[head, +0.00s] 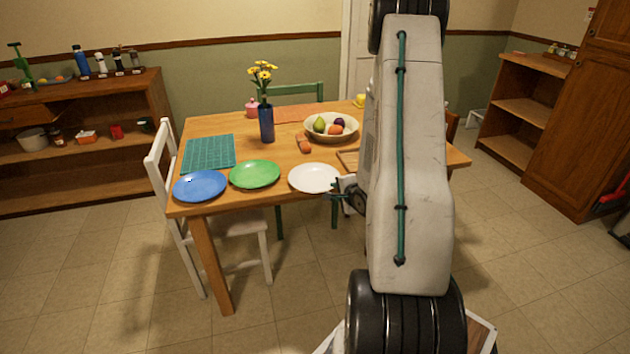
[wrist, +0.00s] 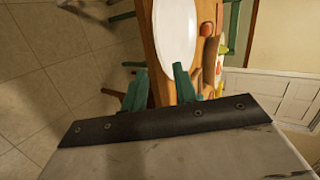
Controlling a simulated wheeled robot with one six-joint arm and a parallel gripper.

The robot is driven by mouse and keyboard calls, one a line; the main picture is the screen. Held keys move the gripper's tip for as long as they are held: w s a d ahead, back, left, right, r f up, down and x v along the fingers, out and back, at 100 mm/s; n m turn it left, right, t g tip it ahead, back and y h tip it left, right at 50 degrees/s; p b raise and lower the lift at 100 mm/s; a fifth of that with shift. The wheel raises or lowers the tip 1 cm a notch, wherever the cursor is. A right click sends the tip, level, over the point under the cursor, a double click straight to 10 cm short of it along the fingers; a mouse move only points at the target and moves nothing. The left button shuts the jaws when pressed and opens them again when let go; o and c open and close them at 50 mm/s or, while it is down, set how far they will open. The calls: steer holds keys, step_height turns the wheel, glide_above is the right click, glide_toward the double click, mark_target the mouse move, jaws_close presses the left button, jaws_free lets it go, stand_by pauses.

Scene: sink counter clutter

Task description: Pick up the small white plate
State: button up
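The small white plate (head: 314,178) lies flat near the front edge of the wooden table, to the right of the green plate. It also shows at the top of the wrist view (wrist: 176,32), just beyond my fingertips. My gripper (head: 334,192) is at the plate's right front side in the head view, close to the rim. In the wrist view my gripper (wrist: 160,68) has its two green fingers apart, with nothing held between them. I cannot tell whether a finger touches the rim. My arm hides part of the table's right side.
The green plate (head: 255,174) and blue plate (head: 200,186) lie to the left. Behind are a fruit bowl (head: 331,137), a blue vase with flowers (head: 266,123), a green mat (head: 208,153) and a wooden board (head: 348,159). A white chair (head: 162,165) stands at the left.

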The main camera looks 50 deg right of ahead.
mark_target(328, 189)
steer(key=x, duration=0.4)
steer(key=shift+w+f, duration=0.15)
steer(key=shift+w, duration=0.2)
jaws_close()
